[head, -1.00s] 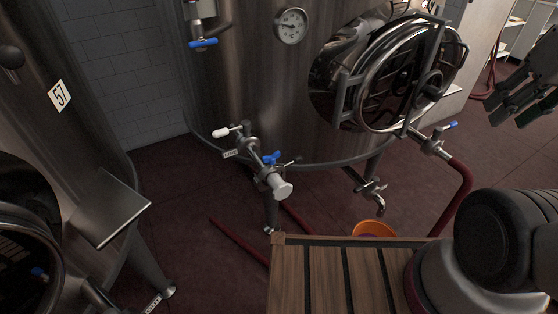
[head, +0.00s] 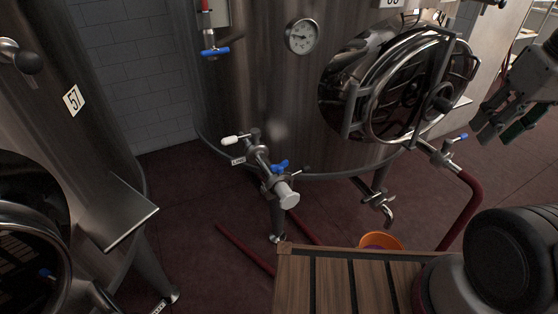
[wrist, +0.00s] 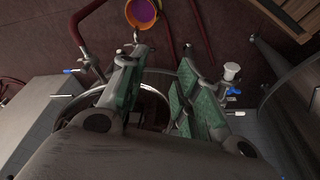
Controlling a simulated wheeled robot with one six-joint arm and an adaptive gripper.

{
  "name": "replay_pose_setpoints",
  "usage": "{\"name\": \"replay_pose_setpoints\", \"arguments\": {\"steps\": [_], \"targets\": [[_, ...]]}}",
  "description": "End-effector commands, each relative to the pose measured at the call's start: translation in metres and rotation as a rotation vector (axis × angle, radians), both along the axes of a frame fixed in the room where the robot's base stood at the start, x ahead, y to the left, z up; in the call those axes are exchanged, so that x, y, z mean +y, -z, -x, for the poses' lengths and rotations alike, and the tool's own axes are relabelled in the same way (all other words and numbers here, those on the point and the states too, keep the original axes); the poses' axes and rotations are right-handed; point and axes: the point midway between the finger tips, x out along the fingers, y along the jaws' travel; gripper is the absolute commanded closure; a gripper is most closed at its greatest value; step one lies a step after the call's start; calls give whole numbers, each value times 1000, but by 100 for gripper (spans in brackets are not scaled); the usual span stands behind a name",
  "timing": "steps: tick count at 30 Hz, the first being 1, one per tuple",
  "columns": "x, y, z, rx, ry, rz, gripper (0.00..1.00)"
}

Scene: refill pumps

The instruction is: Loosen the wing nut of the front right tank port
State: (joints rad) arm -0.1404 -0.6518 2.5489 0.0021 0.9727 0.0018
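The steel tank (head: 275,120) has a port on its right side with a valve (head: 440,153), a blue handle and a red hose (head: 463,200). A second port at its lower left carries a valve with a blue handle (head: 280,166) and a white cap (head: 286,195). The white cap also shows in the wrist view (wrist: 232,72). A wing nut is too small to make out for certain on either port. My gripper (head: 508,112) is at the upper right in the head view. In the wrist view, its green-padded fingers (wrist: 162,92) are apart with nothing held between them.
A round manhole door (head: 395,95) protrudes from the tank. A bottom outlet (head: 378,202) hangs near an orange bucket (head: 380,241). A wooden slatted surface (head: 335,285) is in front. Another tank (head: 70,150) stands at left. Red hose lies on the floor.

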Motion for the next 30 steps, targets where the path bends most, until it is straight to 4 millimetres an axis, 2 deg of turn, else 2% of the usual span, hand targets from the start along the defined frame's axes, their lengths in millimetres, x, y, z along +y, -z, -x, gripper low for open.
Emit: {"name": "replay_pose_setpoints", "arguments": {"steps": [6,8,13,17,18,21,24,27,30], "targets": [[80,35,-51,208,-254,56,68],[108,46,-64,250,-276,71,68],[198,88,-95,336,-207,113,68],[268,128,-106,361,-45,136,68],[290,141,-109,360,26,137,68],[336,169,-118,344,251,118,68],[363,179,-134,313,503,59,68],[381,169,-150,283,731,-29,68],[387,166,-155,270,912,-79,68]]}}
